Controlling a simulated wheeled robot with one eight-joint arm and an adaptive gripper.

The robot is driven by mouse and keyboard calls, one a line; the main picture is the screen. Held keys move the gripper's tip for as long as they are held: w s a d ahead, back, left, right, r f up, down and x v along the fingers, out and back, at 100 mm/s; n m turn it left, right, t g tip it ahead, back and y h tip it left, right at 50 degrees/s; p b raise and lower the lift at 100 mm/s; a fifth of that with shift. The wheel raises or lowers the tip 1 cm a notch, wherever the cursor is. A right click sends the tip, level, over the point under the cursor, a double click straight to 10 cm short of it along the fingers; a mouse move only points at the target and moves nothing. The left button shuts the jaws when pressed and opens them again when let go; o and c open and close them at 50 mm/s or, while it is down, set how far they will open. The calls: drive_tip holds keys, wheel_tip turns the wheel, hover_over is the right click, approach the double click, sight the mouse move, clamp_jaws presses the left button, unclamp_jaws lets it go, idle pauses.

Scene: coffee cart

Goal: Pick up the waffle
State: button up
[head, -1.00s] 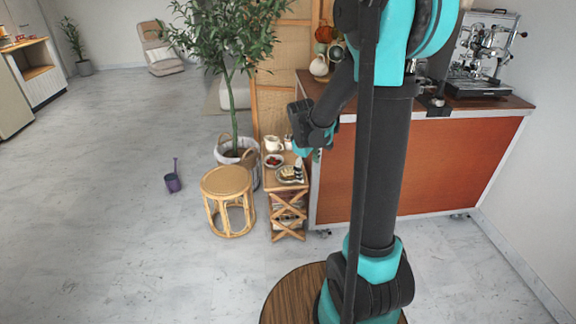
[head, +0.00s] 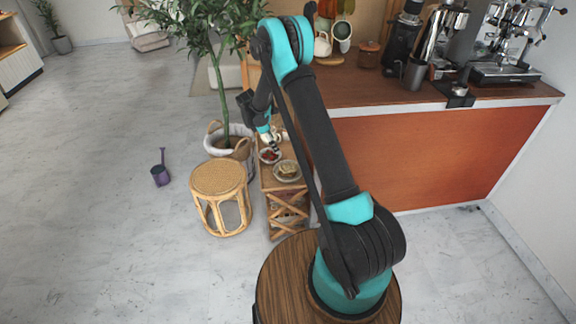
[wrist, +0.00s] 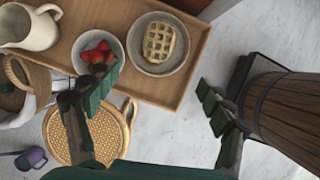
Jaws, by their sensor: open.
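The waffle (wrist: 159,43) is golden with a square grid and lies on a grey plate (wrist: 176,66) on a small wooden side table. In the head view the waffle (head: 287,168) shows on its plate at the near end of the table top. My gripper (wrist: 155,97) is open and empty, its dark green fingers spread wide in the wrist view. The waffle lies beyond the fingertips there, between their lines. In the head view my gripper (head: 271,141) is over the table, farther back than the waffle.
A bowl of red strawberries (wrist: 98,52) sits close beside the plate, and a cream jug (wrist: 32,27) stands left of it. A rattan stool (head: 219,181) and potted tree (head: 232,130) stand left of the side table. The red-fronted counter (head: 420,150) borders the right.

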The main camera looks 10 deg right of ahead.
hover_over(289, 166)
drive_tip(key=s+a, duration=0.1)
drive_tip(key=a, duration=0.2)
wheel_tip(289, 166, down, 11)
drive_tip(key=shift+d+r, duration=0.1)
drive_tip(key=x, duration=0.5)
drive_tip(key=shift+w+d+r, duration=0.1)
drive_tip(key=shift+w+d, duration=0.1)
drive_tip(key=shift+d, duration=0.05)
drive_tip(key=shift+f, duration=0.3)
drive_tip(key=shift+c, duration=0.5)
drive_tip(key=c, duration=1.2)
drive_tip(key=shift+o, duration=0.2)
